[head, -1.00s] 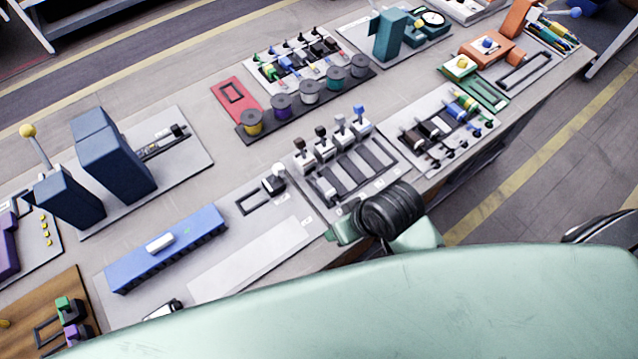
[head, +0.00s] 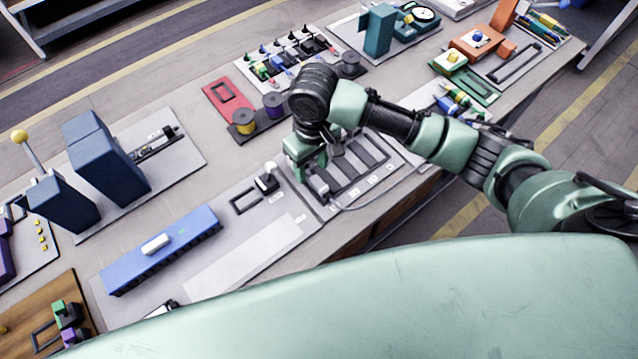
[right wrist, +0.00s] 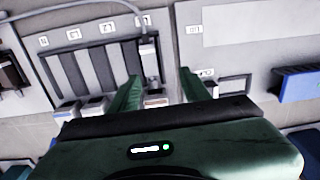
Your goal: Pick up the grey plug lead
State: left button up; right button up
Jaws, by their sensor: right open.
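A grey plug with a pale grey cable, the plug lead (head: 318,184), is at the left end of the slotted grey board (head: 322,207). In the right wrist view the plug (right wrist: 149,62) lies beside the dark slots, and its cable loops up and left. My right gripper (head: 305,165) is over the left part of this board, close to the plug. In the right wrist view its two green fingers (right wrist: 158,90) are apart, with nothing held; the plug lies just beyond them. My arm hides part of the board and the handles behind it. My left gripper is not in view.
A small black-and-white switch (head: 267,179) stands left of the board, near a blue block (head: 160,250). Spools (head: 243,121) and a red plate (head: 228,98) are behind the gripper. A bare pale strip (head: 245,255) lies front left.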

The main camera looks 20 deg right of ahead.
aim_at(319, 182)
jog(key=shift+w+d+r, duration=0.2)
jog(key=shift+w+d, duration=0.1)
jog(key=shift+d, duration=0.1)
jog(key=shift+d+f, duration=0.1)
jog(key=f, duration=0.2)
jog(key=f+p, duration=0.1)
jog(key=f, duration=0.2)
jog(key=f+p, duration=0.1)
jog(key=f, duration=0.1)
jog(key=shift+s+d+f, duration=0.2)
jog(key=shift+d+f, duration=0.05)
jog(key=shift+d, duration=0.05)
grip_shut()
